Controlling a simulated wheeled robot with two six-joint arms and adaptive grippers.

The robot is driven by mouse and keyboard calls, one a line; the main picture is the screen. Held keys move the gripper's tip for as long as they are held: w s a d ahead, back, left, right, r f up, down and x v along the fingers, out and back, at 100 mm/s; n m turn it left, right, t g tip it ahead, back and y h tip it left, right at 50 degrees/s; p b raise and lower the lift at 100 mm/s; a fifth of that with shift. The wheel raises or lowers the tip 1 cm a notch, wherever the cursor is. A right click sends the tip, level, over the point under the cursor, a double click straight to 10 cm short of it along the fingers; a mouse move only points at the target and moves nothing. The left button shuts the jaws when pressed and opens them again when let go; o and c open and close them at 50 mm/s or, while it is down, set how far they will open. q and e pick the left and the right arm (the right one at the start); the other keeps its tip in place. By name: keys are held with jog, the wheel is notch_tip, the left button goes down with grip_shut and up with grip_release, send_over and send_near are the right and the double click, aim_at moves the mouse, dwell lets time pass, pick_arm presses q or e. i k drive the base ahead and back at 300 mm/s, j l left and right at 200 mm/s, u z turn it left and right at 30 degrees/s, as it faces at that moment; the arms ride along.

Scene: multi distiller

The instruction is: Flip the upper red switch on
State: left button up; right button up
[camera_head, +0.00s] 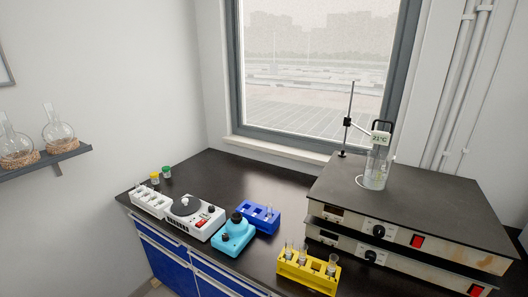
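The upper red switch (417,241) is on the front panel of the upper flat unit (440,215), right of its black knob (379,231). I cannot tell which way the switch is set. A lower red switch (475,290) sits on the lower unit (345,243) near the bottom right edge. Neither of my grippers shows in the head view.
A glass vessel (375,168) and a stand rod (350,115) are on top of the upper unit. A yellow rack (308,272) stands in front of the units. A cyan device (232,237), a blue rack (259,217) and a white stirrer (192,215) are further left. The back of the black bench (250,178) is clear.

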aim_at(417, 242)
jog(key=z, duration=1.35)
